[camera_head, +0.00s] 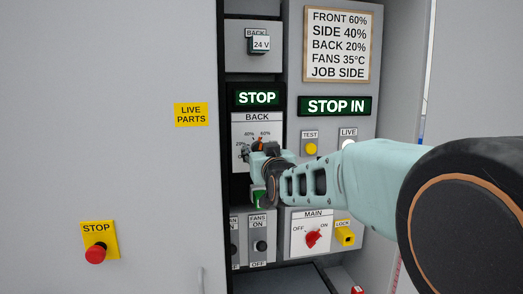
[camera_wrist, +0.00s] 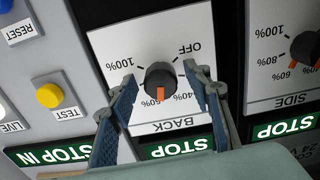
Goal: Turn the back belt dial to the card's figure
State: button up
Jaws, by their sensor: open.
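The card (camera_head: 338,45) reads BACK 20%, among other lines. The back belt dial (camera_wrist: 160,78) is a black knob with an orange pointer on a white BACK plate (camera_wrist: 200,22). In the head view my gripper (camera_head: 262,160) covers much of the BACK plate (camera_head: 250,118).
A SIDE dial (camera_wrist: 304,48) is beside it. A TEST button (camera_wrist: 49,95) is on the other side. Below are the FANS switch (camera_head: 260,246), the red MAIN switch (camera_head: 312,238) and the yellow LOCK (camera_head: 345,236). A STOP button (camera_head: 96,253) is on the left panel.

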jog(key=c, duration=1.1)
